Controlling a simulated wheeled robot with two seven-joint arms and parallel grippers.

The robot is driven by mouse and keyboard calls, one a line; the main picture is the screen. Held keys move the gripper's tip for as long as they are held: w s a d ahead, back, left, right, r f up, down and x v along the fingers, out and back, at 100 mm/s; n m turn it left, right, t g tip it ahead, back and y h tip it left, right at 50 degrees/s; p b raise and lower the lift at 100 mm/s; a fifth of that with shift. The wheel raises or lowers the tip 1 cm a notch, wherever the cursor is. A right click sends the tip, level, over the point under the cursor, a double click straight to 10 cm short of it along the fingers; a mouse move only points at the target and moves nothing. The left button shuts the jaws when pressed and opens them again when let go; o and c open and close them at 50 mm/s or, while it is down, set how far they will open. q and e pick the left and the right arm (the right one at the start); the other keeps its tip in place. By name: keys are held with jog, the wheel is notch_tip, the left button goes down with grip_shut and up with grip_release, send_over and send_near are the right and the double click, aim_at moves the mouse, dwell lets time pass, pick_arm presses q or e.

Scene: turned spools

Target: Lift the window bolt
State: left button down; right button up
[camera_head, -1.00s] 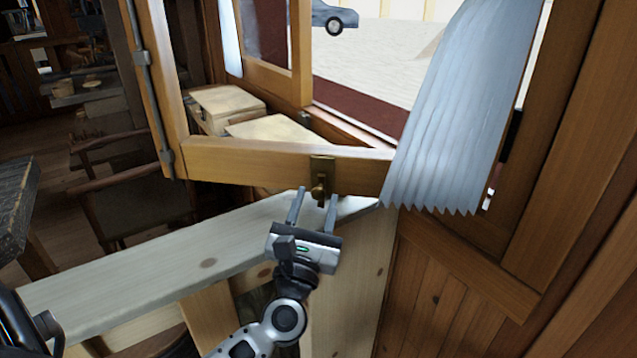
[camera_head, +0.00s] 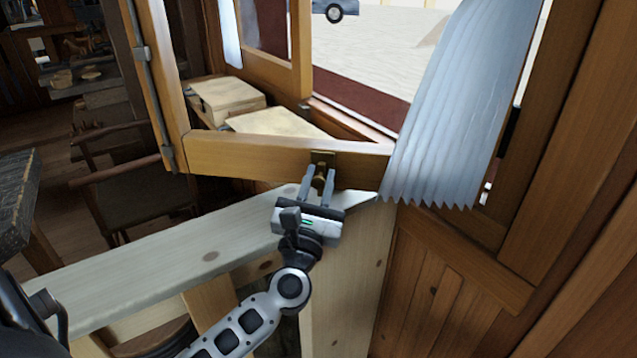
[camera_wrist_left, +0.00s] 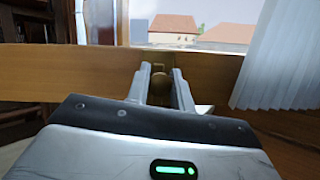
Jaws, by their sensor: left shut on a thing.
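The brass window bolt (camera_head: 321,158) is fixed on the lower wooden rail of the open window sash (camera_head: 250,160). In the head view my left gripper (camera_head: 319,180) reaches up to it from below, one finger on each side of its knob, and is shut on it. In the left wrist view the round brass knob (camera_wrist_left: 158,68) shows between the fingertips of the left gripper (camera_wrist_left: 160,76). The fingers partly cover the bolt, and I cannot tell whether it is raised. My right gripper is in neither view.
A pale wooden ledge (camera_head: 150,270) runs below the sash. A grey-white pleated curtain (camera_head: 455,110) hangs just right of the bolt. Two light wooden boxes (camera_head: 228,98) lie behind the sash. A chair (camera_head: 135,195) stands at the left.

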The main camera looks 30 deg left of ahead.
pick_arm(q)
jog(key=shift+r+p, duration=0.3)
jog(key=shift+r, duration=0.6)
jog(key=c, duration=1.3)
grip_release()
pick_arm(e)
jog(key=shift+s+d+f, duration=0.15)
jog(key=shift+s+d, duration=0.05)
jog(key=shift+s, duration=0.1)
pick_arm(q)
jog(key=shift+f, duration=0.1)
jog(key=shift+s+d+f+b, duration=0.15)
jog(key=shift+s+f+b, duration=0.15)
jog(key=shift+s+b, duration=0.05)
jog(key=b+v, duration=0.5)
jog(key=v, duration=1)
jog(key=shift+b, duration=0.35)
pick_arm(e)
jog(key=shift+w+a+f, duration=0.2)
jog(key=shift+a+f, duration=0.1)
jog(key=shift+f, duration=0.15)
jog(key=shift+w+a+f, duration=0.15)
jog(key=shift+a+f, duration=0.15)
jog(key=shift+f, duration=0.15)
